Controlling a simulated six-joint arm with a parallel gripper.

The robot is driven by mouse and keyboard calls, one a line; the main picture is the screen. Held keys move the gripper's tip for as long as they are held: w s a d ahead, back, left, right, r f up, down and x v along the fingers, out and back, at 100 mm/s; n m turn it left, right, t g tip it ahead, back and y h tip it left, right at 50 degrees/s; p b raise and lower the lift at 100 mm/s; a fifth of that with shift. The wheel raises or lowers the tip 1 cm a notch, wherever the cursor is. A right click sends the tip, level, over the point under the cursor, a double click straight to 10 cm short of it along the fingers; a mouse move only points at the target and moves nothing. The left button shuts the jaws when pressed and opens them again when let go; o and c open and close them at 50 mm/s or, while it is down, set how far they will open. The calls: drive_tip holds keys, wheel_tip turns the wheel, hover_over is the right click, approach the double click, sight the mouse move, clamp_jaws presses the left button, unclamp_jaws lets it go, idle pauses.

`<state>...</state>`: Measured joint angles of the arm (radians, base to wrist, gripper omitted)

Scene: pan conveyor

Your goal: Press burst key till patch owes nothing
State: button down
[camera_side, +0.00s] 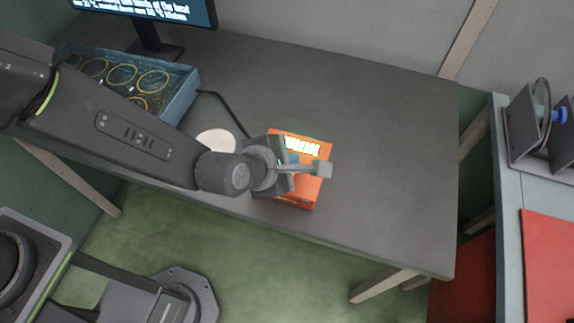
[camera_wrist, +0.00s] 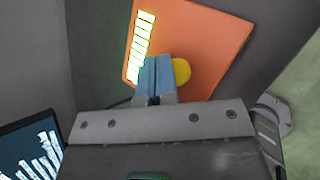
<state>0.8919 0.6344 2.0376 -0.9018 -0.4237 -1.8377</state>
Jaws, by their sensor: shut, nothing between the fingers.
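An orange box (camera_side: 301,203) stands on the grey table, and it fills the upper middle of the wrist view (camera_wrist: 205,35). A row of lit white-and-green bars (camera_side: 302,147) runs along one edge of its face; the bars also show in the wrist view (camera_wrist: 139,47). A round yellow key (camera_wrist: 182,71) sits on the face, partly hidden behind my fingers. My gripper (camera_wrist: 155,60) is shut and empty, its blue fingertips over the box face beside the key. Whether they touch the face or key I cannot tell. In the side view my wrist covers the key.
A white round object (camera_side: 216,140) lies left of the box, partly behind my arm. A blue tray (camera_side: 180,104) with yellow rings and a monitor (camera_side: 150,37) stand at the back left. A dark cable (camera_side: 228,107) runs toward the box. The table's right side is clear.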

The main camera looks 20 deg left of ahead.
drive_tip(key=shift+f, duration=0.45)
idle(0.9)
drive_tip(key=shift+r, duration=0.85)
drive_tip(key=shift+r, duration=2.5)
